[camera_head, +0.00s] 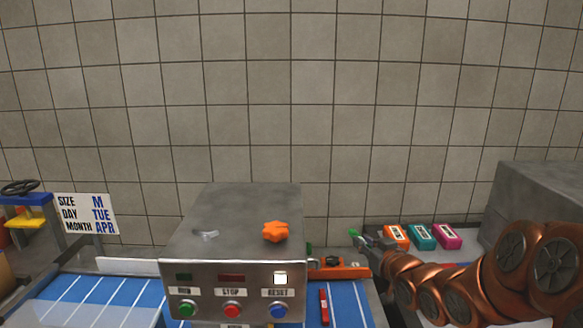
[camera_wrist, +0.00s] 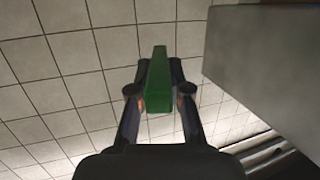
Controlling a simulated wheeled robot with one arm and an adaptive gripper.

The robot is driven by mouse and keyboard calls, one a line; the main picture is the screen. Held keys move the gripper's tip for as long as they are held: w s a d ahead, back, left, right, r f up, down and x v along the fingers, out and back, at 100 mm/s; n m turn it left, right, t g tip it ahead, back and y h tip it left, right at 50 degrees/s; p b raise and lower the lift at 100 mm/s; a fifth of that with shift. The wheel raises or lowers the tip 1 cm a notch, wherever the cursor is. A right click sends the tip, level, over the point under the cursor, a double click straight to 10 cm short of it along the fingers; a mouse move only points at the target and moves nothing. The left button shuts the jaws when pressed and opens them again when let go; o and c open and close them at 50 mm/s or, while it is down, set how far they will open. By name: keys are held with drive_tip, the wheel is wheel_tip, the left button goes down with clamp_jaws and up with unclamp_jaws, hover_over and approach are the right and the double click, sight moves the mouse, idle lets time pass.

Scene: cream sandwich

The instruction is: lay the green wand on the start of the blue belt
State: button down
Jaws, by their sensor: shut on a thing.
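My gripper (camera_wrist: 159,98) is shut on the green wand (camera_wrist: 158,75), which sticks out beyond the fingertips in the wrist view. In the head view the wand's green tip (camera_head: 354,233) shows small at the end of my arm, right of the control box, and my gripper (camera_head: 366,241) is partly lost behind the arm's copper links. The blue belt (camera_head: 352,304) shows right of the control box, below and left of my gripper, and again at the left (camera_head: 92,298). The box hides the stretch between. A red stick (camera_head: 324,306) lies on the right part of the belt.
The grey control box (camera_head: 236,228) with an orange knob (camera_head: 275,231) and buttons stands over the belt. Orange, teal and pink blocks (camera_head: 422,237) sit behind my arm. A grey box (camera_head: 540,190) stands at the right. An orange device (camera_head: 340,270) lies across the belt's back edge.

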wheel_tip(320, 180, up, 14)
drive_tip(key=p, duration=1.3)
drive_tip(key=shift+a+r, duration=0.2)
drive_tip(key=shift+a, duration=0.05)
wheel_tip(320, 180, down, 3)
drive_tip(key=shift+b, duration=1.15)
drive_tip(key=shift+r, duration=0.1)
drive_tip(key=shift+w, duration=0.5)
